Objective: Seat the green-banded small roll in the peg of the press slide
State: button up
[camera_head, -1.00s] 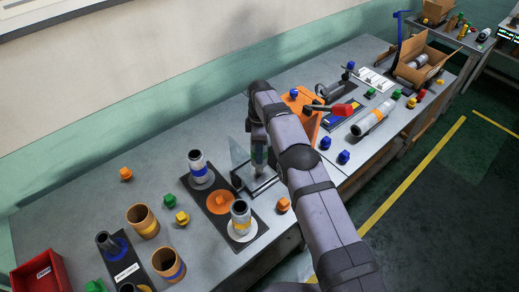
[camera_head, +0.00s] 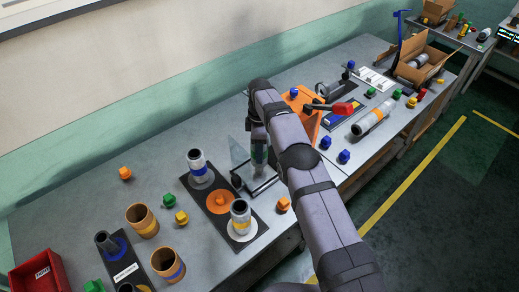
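My arm reaches across the bench, and my gripper (camera_head: 257,140) points down over the press slide (camera_head: 257,184). A small roll with a green band (camera_head: 259,156) stands upright under my gripper, at the slide. My arm hides much of the gripper, so I cannot tell whether the fingers are shut on the roll. Whether the roll is around the slide's peg or above it is also hidden. A clear panel (camera_head: 238,160) stands just left of the roll. The orange press plate (camera_head: 298,101) with its red-handled lever (camera_head: 342,109) is behind my arm.
Left of the slide, a black board (camera_head: 196,194) carries a blue-banded roll (camera_head: 197,167), a yellow-banded roll (camera_head: 241,217) and a bare orange disc (camera_head: 220,202). Tan cups (camera_head: 142,220) and a red bin (camera_head: 38,273) are at left. A large roll (camera_head: 371,121) lies at right.

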jog(key=shift+f, duration=0.15)
jog(key=shift+f+b, duration=1.15)
jog(key=shift+f, duration=0.15)
jog(key=shift+f+b, duration=0.2)
jog(key=shift+b, duration=0.25)
dwell(0.9)
jog(key=shift+f+b, duration=0.3)
jog(key=shift+f, duration=0.1)
jog(key=o, duration=1.1)
jog(key=shift+o, duration=0.2)
notch_tip(320, 180, up, 7)
jog(key=shift+r, duration=0.2)
